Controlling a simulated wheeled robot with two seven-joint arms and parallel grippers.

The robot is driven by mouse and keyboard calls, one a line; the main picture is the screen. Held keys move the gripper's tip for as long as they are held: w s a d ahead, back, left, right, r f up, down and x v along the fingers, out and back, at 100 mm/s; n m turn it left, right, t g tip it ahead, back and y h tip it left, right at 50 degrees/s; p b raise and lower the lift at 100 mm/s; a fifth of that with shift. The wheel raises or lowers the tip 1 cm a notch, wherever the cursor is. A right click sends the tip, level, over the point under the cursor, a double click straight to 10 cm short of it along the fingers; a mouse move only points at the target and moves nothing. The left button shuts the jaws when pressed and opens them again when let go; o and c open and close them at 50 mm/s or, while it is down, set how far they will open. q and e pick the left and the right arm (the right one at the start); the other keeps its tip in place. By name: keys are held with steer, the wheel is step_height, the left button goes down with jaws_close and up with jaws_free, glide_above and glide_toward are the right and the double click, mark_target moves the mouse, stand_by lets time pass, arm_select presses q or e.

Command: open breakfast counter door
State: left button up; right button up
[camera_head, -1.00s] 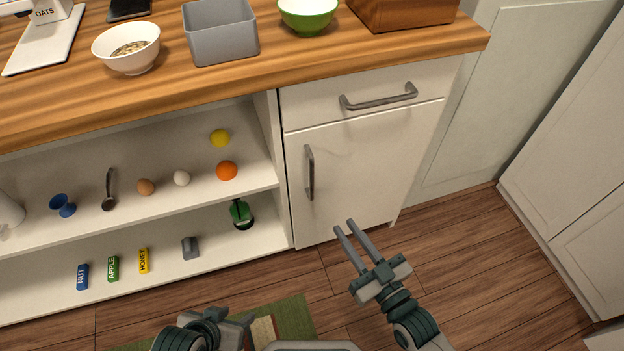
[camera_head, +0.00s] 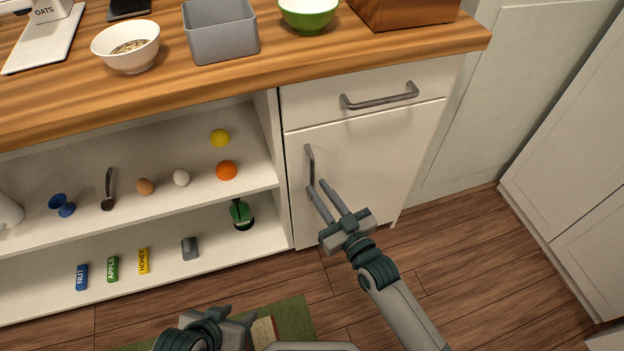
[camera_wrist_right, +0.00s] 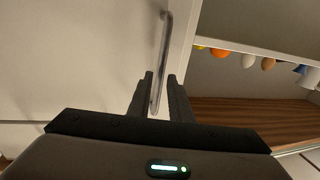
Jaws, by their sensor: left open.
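The white counter door (camera_head: 375,160) is shut, below a drawer with its own bar handle (camera_head: 380,97). The door's vertical grey handle (camera_head: 310,162) is near its left edge; its lower end is by my right gripper's fingertips. My right gripper (camera_head: 318,187) is open in front of the door. In the right wrist view the door (camera_wrist_right: 80,60) fills the left, and the handle (camera_wrist_right: 164,45) runs down between the two spread fingers (camera_wrist_right: 161,78), with gaps visible beside it. My left gripper (camera_head: 234,315) is open and empty, low in the head view, away from the door.
The wooden counter (camera_head: 270,60) above bears bowls and a grey bin (camera_head: 220,35). Floor (camera_head: 470,260) to the right is clear.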

mark_target(313, 182)
steer(key=shift+x, duration=2.25)
steer(key=shift+c, duration=0.6)
jaws_close()
